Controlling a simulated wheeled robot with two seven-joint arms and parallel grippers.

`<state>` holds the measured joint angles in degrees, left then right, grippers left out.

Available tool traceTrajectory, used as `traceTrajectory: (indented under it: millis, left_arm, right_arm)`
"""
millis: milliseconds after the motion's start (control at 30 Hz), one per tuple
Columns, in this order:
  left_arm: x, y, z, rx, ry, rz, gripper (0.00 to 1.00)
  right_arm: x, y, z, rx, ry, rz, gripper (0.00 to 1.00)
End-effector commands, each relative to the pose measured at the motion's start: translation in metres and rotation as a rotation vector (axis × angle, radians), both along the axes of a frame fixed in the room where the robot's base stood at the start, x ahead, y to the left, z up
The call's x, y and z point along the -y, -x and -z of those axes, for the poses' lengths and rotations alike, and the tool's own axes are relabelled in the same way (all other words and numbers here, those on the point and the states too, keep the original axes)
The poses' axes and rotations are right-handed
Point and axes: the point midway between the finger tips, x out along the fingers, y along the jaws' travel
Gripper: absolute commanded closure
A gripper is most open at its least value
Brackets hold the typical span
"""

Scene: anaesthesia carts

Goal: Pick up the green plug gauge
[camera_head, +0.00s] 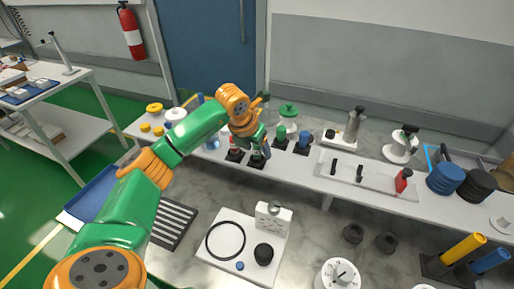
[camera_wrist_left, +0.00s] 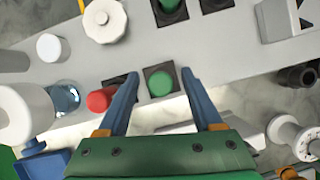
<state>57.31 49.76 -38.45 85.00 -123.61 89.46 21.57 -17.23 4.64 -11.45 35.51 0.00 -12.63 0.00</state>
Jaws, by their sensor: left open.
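A green round-topped plug gauge (camera_wrist_left: 160,83) stands in a black square base in the left wrist view, between the fingertips of my left gripper (camera_wrist_left: 159,76). The fingers are open on either side of it, with a gap to each. In the head view my left gripper (camera_head: 254,148) is over the bench, above a green piece (camera_head: 257,160) in a black base and partly hiding it. A second green piece (camera_head: 281,132) in a black base stands behind; it also shows at the top edge of the wrist view (camera_wrist_left: 170,5). My right gripper is not in view.
A red round piece (camera_wrist_left: 101,101) is close left of the left finger. A blue piece (camera_head: 304,138) stands beside the second green one. A white fixture plate (camera_head: 340,183) lies to the right. A glass jar (camera_wrist_left: 64,99) stands further left in the wrist view.

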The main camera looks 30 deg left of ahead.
Motion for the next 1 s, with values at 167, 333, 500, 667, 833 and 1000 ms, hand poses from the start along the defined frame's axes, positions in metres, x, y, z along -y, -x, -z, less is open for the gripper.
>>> traceTrajectory:
  millis: [167,333,500,667,833,1000]
  left_arm:
    - [0.0,-0.001,0.003,0.0,-0.001,0.001,0.33]
    - [0.0,-0.001,0.003,0.001,-0.001,0.001,0.68]
    - [0.0,-0.001,0.002,0.001,0.0,0.0,1.0]
    - [0.0,-0.001,0.002,0.001,0.0,0.0,1.0]
    - [0.0,-0.002,-0.002,0.005,0.001,0.0,1.0]
    - [0.0,-0.002,-0.026,0.009,0.001,-0.001,1.0]
  right_arm:
    - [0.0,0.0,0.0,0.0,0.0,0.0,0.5]
    - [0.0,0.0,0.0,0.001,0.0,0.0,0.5]
    - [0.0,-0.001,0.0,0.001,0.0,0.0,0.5]
    - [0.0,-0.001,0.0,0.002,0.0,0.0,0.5]
    - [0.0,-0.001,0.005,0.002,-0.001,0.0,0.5]
    - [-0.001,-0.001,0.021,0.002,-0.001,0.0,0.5]
